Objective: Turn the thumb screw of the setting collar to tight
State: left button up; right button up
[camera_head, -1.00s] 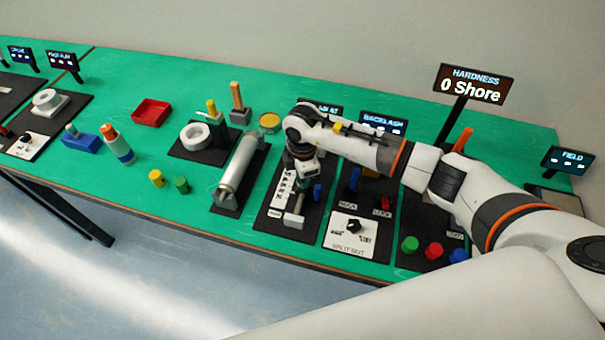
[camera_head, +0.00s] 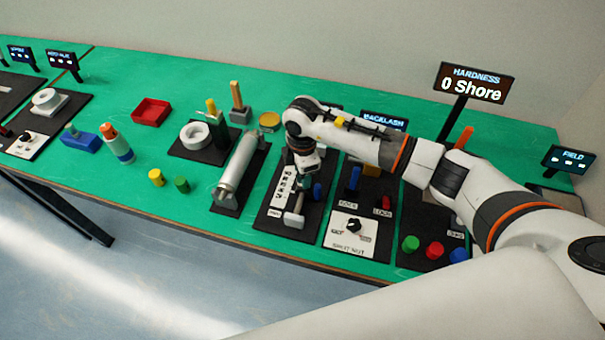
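My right arm reaches in from the right, and my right gripper (camera_head: 303,182) points down over a black station board (camera_head: 268,211). Its fingertips are small and partly hidden, so I cannot tell whether they are open or shut. A light grey cylindrical piece (camera_head: 293,219) is at the front of this board, and a blue upright part (camera_head: 317,191) stands close to the right of the gripper. I cannot clearly make out the setting collar or its thumb screw; my wrist and gripper cover part of the board. My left gripper is not in view.
A metal roller (camera_head: 238,169) lies on the board to the left. A white dial panel (camera_head: 352,235) is to the right, with green (camera_head: 410,244), red (camera_head: 434,250) and blue (camera_head: 458,255) buttons beyond. The hardness display (camera_head: 472,84) reads 0 Shore.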

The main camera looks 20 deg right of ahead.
notch_tip(320, 180, up, 11)
jog(key=b, duration=0.3)
jog(key=shift+f, duration=0.15)
dwell(0.3)
